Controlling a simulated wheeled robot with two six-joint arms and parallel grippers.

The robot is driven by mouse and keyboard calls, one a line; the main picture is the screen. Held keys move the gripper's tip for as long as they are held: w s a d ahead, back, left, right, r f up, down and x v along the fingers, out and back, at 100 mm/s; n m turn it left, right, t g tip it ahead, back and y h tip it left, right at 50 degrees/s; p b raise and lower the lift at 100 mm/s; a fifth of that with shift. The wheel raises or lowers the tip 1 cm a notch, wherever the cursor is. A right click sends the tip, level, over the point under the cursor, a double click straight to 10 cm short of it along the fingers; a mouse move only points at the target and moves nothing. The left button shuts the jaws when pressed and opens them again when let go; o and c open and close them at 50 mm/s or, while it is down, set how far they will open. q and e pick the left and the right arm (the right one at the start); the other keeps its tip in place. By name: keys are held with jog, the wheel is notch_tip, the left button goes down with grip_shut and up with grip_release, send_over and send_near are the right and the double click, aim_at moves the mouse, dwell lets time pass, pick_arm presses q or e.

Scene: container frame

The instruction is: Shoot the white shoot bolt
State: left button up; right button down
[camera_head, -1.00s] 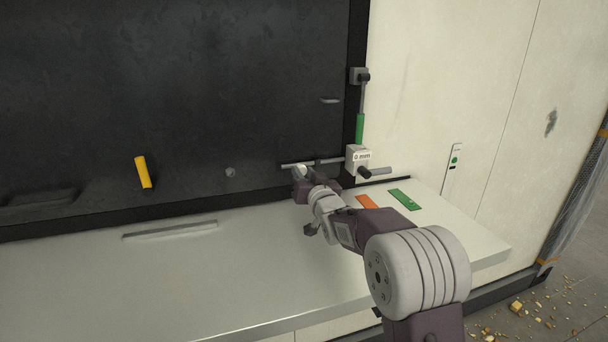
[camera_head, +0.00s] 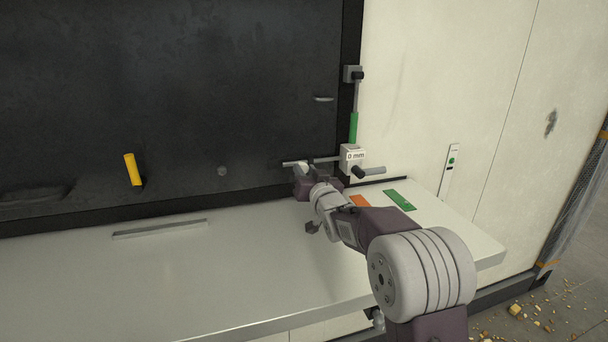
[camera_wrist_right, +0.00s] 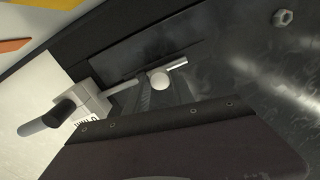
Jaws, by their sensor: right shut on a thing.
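The white shoot bolt shows as a thin rod with a round white knob (camera_head: 303,167) low on the dark panel. The knob also shows in the wrist view (camera_wrist_right: 159,80). The rod runs right toward a white block (camera_head: 352,158) marked "0 mm" at the panel's edge; the block is at left in the wrist view (camera_wrist_right: 94,101). My right gripper (camera_head: 301,174) is shut on the bolt at its knob; its fingers are mostly hidden in the head view. My left gripper is not in view.
A dark-tipped grey pin (camera_head: 370,171) sticks out by the block. A green-handled vertical rod (camera_head: 353,127) is above it. A yellow handle (camera_head: 131,169) is on the panel at left.

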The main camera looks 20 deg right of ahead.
jog(key=shift+d+r, duration=0.1)
jog(key=shift+d, duration=0.35)
jog(key=c, duration=1.3)
grip_release()
jog(key=shift+a, duration=0.1)
jog(key=shift+o, duration=1.1)
jog(key=shift+d, duration=0.25)
pick_arm(q)
jog(key=f+b, duration=0.1)
jog(key=d+f+b, duration=0.1)
jog(key=f+b, duration=0.1)
pick_arm(e)
jog(key=s, duration=0.9)
jog(key=shift+d, duration=0.15)
